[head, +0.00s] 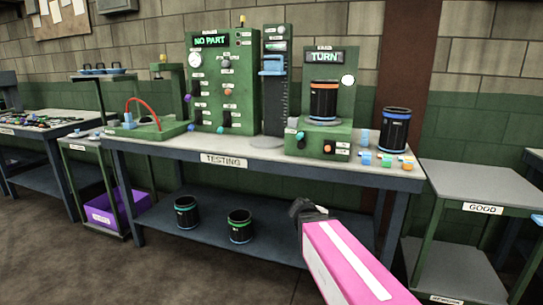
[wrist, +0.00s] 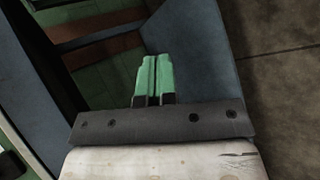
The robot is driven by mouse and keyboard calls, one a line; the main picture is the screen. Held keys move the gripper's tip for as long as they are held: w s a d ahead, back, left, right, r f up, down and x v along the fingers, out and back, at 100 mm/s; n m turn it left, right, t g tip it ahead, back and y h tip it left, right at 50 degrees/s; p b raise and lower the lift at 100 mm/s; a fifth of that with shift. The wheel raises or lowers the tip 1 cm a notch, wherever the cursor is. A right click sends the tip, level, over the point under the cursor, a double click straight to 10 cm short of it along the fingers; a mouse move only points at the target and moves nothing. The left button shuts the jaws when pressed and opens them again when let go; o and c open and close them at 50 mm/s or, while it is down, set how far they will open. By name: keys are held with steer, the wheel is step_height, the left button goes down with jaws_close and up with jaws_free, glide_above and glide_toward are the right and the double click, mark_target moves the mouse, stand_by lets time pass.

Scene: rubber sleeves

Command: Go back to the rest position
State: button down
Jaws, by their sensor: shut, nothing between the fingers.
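My gripper (wrist: 151,60) shows in the wrist view with its two green fingers side by side and closed, nothing between them. In the head view my pink arm reaches in from the lower right, and the dark gripper end (head: 303,208) is in front of the testing table (head: 265,172), lower than its top in the picture. The fingers themselves are hard to make out in the head view.
A black sleeve with an orange band (head: 323,103) sits on the turn station; a blue-banded one (head: 395,132) stands on the table's right. Two more sleeves (head: 187,214) (head: 240,228) stand on the lower shelf. A GOOD stand (head: 470,180) is at right; floor lies open in front.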

steer(key=s+a+f+m+g+y, duration=0.3)
steer(key=s+f+m+y, duration=0.5)
steer(key=f, duration=0.3)
steer(key=shift+s+a+f+g+y, duration=0.35)
steer(key=shift+s+g+y, duration=0.15)
steer(key=shift+s+y, duration=0.25)
